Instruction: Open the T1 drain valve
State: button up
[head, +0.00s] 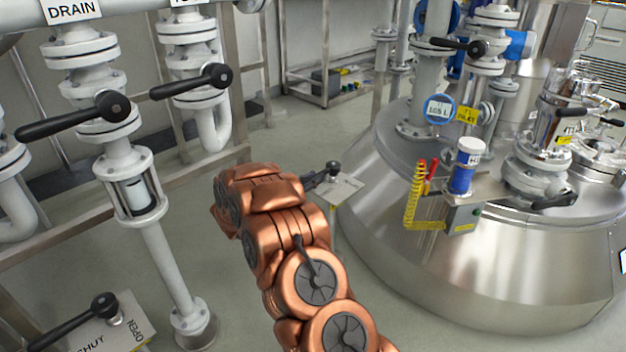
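A white sign reading DRAIN (71,10) hangs on the pipe at the upper left. Below it is a flanged valve with a black lever (72,118) pointing left. At the lower left a black lever (68,325) sits on a plate marked OPEN and SHUT (125,325). Another black lever (322,176) sits over a small pale plate (343,189) on a post beside the steel tank; its plate's writing is unreadable and my copper arm is close to its handle end. No T1 drain label is readable. My gripper's fingers are not visible; my arm's wrist hides that area.
The large steel tank (480,270) fills the right, with yellow T1 INLET tag (467,115), pipes and a small bracket holding a blue-and-white canister (465,168). A second valve lever (190,82) and pipe frame stand at the left.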

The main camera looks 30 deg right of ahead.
grip_shut()
